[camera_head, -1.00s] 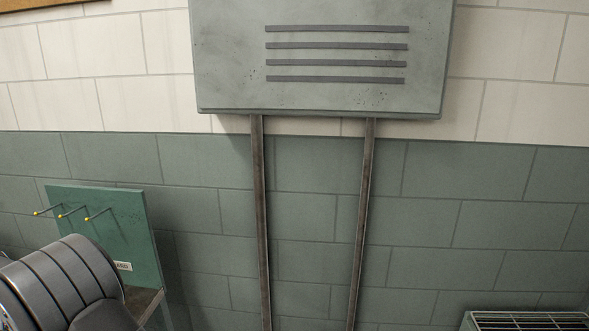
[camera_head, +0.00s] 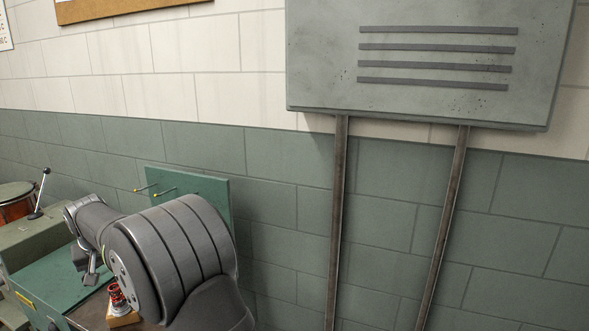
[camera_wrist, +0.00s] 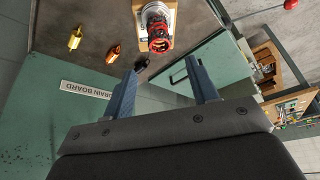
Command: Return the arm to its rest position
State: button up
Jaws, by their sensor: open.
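My gripper (camera_wrist: 163,67) is in the wrist view with its two blue-grey fingers spread apart and nothing between them. My dark grey arm is at the lower left of the head view; I cannot make out the gripper clearly there. In the wrist view a red coiled piece (camera_wrist: 158,40) on a small wooden block (camera_wrist: 168,8) lies beyond the fingertips, apart from them. The red piece also shows in the head view (camera_head: 117,297), beside my arm.
A green machine with a lever (camera_head: 40,200) is at far left. A grey wall cabinet (camera_head: 430,90) hangs at right, with two pipes below.

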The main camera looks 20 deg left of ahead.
aim_at(114, 284)
jog(key=x, duration=1.1)
jog(key=shift+f, duration=0.35)
jog(key=shift+w+a, duration=0.1)
notch_tip(114, 284, up, 4)
jog(key=shift+f, duration=0.1)
jog(key=w+d+r, duration=0.7)
jog(key=d, duration=0.2)
jog(key=w+d+f+m+t+h, duration=0.1)
jog(key=w+d+f+m, duration=0.35)
jog(key=w+d, duration=0.65)
jog(key=w+d+f+m+t+h, duration=0.15)
jog(key=w+d+f+m, duration=0.3)
jog(key=w+d, duration=0.7)
jog(key=w+d+f+m+h, duration=0.1)
jog(key=d+f+m, duration=0.2)
jog(key=d, duration=0.8)
jog(key=w+d+f+m+h, duration=0.1)
jog(key=d+f+m, duration=0.2)
jog(key=d, duration=0.8)
jog(key=w+d+f+m+h, duration=0.2)
jog(key=d+f+m, duration=0.1)
jog(key=d, duration=0.9)
jog(key=shift+f+g, duration=0.45)
jog(key=shift+f, duration=0.05)
